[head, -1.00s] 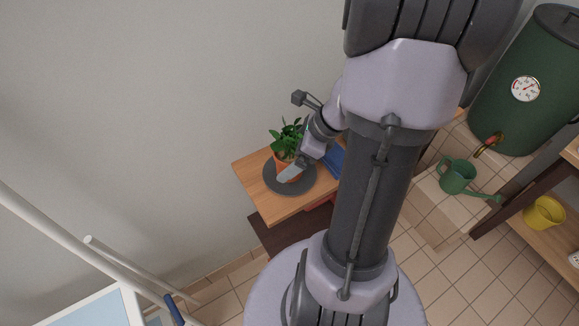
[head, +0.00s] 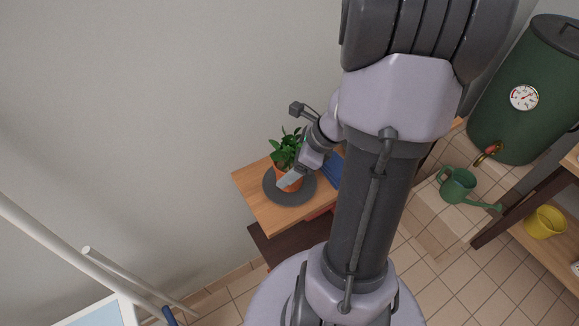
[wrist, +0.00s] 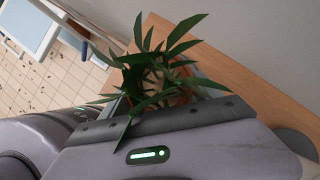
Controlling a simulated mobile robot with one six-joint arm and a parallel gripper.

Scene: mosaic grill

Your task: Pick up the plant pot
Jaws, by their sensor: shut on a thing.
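The plant pot (head: 290,184) is orange terracotta with a leafy green plant (head: 286,148) in it. In the head view it is over a round dark grey mat (head: 289,196) on a small wooden table; I cannot tell if its base touches the mat. My gripper (head: 288,180) is shut on the pot, with a pale finger across its front. In the wrist view the leaves (wrist: 160,65) cover most of the pot, and only a bit of its orange rim (wrist: 178,98) shows. The far finger is hidden.
The wooden table (head: 262,208) stands against the wall, with a blue item (head: 333,168) beside the mat. To the right are a green watering can (head: 458,186), a green barrel (head: 520,100) and a yellow pot (head: 544,222). White rails (head: 70,255) are at lower left.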

